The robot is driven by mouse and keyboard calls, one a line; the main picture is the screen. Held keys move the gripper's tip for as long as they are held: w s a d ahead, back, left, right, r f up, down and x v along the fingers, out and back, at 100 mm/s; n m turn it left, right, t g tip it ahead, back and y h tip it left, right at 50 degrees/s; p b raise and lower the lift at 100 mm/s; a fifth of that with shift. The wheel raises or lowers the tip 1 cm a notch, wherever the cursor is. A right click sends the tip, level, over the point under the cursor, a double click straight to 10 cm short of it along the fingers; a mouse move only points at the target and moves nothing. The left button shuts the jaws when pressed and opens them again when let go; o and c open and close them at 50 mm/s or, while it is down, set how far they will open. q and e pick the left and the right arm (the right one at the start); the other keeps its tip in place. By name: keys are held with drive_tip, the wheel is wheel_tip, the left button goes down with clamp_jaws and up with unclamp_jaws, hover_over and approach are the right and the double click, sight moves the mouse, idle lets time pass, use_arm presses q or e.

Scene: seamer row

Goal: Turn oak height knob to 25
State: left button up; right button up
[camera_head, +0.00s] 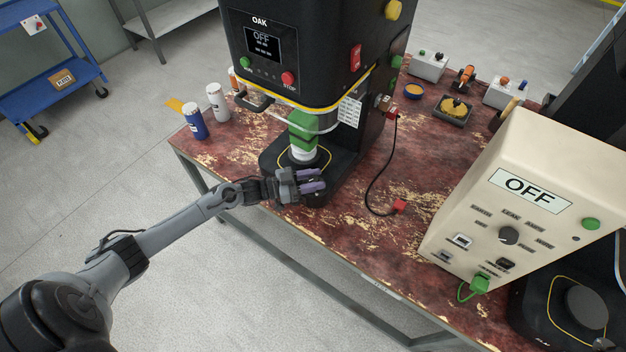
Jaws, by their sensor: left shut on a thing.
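The black seamer marked OAK (259,21) stands at the back of the table, and its screen (262,42) reads OFF. Its black base (335,166) carries a yellow ring line. My left gripper (312,182) is at the front of this base, with its purple fingers pointing right. It is shut on the height knob, which the fingers hide almost wholly. The knob's scale and setting cannot be read. A green part (301,127) and a white cylinder stand above the base, just behind the gripper. My right gripper is not in view.
Blue (196,122) and white (217,102) cans stand at the table's left edge. A cream control box (530,225) reading OFF stands at right. A black cable with a red plug (399,206) lies on the worn red table (345,235). Small boxes stand behind.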

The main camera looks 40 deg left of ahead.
use_arm(q)
drive_tip(key=o, duration=0.9)
drive_tip(key=shift+o, duration=0.2)
drive_tip(key=p+v, duration=0.1)
drive_tip(key=v, duration=0.8)
drive_tip(key=shift+s+a+p, duration=0.15)
drive_tip(key=shift+s+p, duration=0.1)
drive_tip(key=shift+p, duration=0.05)
drive_tip(key=shift+s+a, duration=0.35)
drive_tip(key=shift+s, duration=0.1)
